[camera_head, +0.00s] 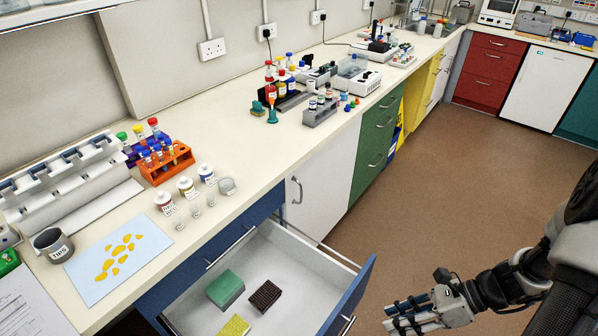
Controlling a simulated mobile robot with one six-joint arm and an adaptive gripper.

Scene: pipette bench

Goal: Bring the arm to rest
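My arm comes in from the right edge, over the floor in front of the bench. My gripper (394,316) is at its end, at the bottom of the view, pointing left. It is to the right of the open blue drawer (341,297) and apart from it. I see nothing held between its fingers, but their gap is too unclear to tell whether it is open or shut.
The drawer juts out, holding a green block (226,287), a dark brown block (265,296) and a yellow block (234,327). Tube racks, bottles and a blue mat (88,291) cover parts of the bench (225,165). The brown floor (440,190) is clear.

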